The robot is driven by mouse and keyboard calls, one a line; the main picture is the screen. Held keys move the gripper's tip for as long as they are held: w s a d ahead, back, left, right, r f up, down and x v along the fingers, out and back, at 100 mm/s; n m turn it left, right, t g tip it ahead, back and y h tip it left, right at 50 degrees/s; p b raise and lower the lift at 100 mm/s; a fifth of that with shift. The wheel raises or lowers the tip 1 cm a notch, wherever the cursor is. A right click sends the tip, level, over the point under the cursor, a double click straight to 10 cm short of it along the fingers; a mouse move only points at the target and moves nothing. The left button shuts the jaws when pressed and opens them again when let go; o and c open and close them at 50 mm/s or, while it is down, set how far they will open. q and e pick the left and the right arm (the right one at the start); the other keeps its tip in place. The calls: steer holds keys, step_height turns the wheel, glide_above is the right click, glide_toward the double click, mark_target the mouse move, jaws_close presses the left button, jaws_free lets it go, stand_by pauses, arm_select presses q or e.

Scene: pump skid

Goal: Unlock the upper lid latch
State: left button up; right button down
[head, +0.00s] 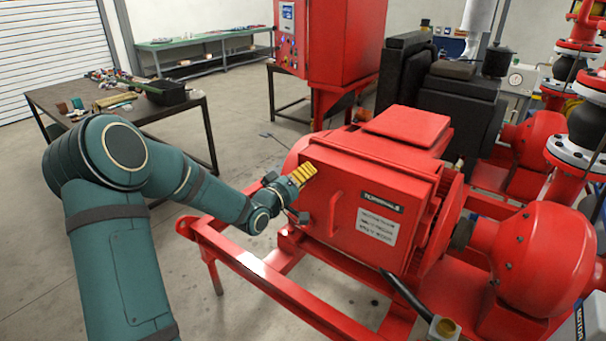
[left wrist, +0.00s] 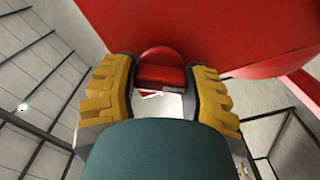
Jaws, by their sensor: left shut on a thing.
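The red terminal box has a red lid (head: 385,190) with a dark nameplate, a pale label and a red handle (head: 334,214). My left gripper (head: 303,174) is at the upper left edge of the lid, its yellow finger pads showing. In the left wrist view, my gripper's two yellow-padded fingers (left wrist: 162,76) are shut on a rounded red piece (left wrist: 160,56), which looks like the upper latch. In the head view the gripper hides this latch. I cannot tell from these views how far it is turned.
The red skid frame (head: 255,267) runs below the box. A red pump casing (head: 545,258) stands at the right. A table (head: 190,112) with a black bin (head: 165,92) is behind my left arm. The floor left of the skid is clear.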

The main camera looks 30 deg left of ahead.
arm_select(q)
steer(key=n+p, duration=0.2)
steer(key=n, duration=0.4)
steer(key=shift+p, duration=0.3)
stand_by(0.4)
steer(key=o, duration=1.2)
steer(key=shift+s, duration=0.15)
steer(key=s, duration=1.1)
steer(key=shift+s+a, duration=0.35)
steer(key=shift+a, duration=0.1)
steer(key=shift+f, duration=0.15)
